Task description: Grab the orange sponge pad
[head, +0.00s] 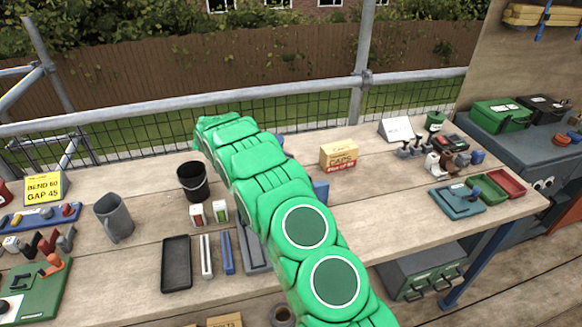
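I cannot make out an orange sponge pad for certain in the head view. A small orange piece (53,262) lies by the green board at the far left, but it is too small to tell what it is. My green arm reaches from the bottom across the middle of the wooden bench, to its back edge. My gripper itself does not show, and the arm hides part of the bench top behind it.
A black bucket (193,181), a grey jug (114,218) and a black tray (176,264) stand left of my arm. A cardboard box (339,155) and a blue tray (456,202) are to the right. Bare bench (385,215) lies between them.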

